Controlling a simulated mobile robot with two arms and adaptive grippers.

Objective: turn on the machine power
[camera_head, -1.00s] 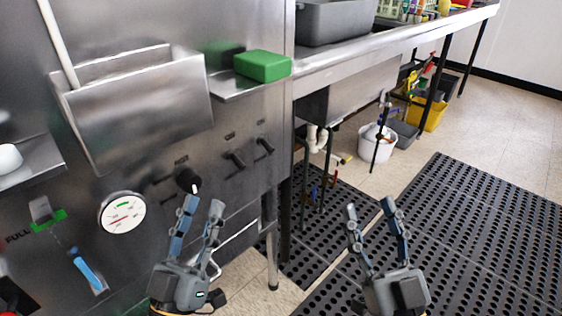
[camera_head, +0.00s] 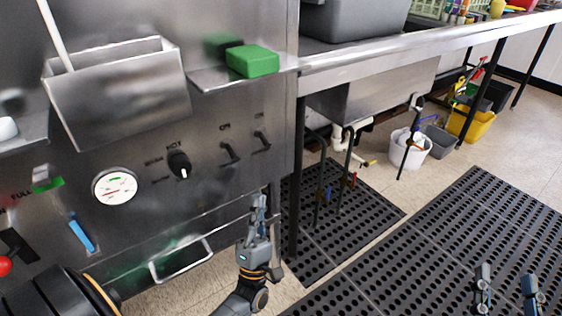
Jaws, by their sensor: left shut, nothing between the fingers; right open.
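The steel machine front (camera_head: 215,190) fills the left side. It carries a black knob (camera_head: 179,165) and two dark lever switches, one at left (camera_head: 230,154) and one at right (camera_head: 262,141). Small labels above the switches are hard to read. Both levers look tilted downward. My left gripper (camera_head: 259,203) is shut and empty, with its fingers pointing up below the right switch in the picture. It looks apart from both switches. My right gripper (camera_head: 506,283) is open and empty at the lower right, over the floor mat.
A dial gauge (camera_head: 115,186), a blue handle (camera_head: 81,233) and a red knob (camera_head: 5,266) are left of the black knob. A green sponge (camera_head: 252,60) lies on a small shelf. A looped handle (camera_head: 181,262) sits low. A counter (camera_head: 350,62) extends right; black mats (camera_head: 450,250) cover the floor.

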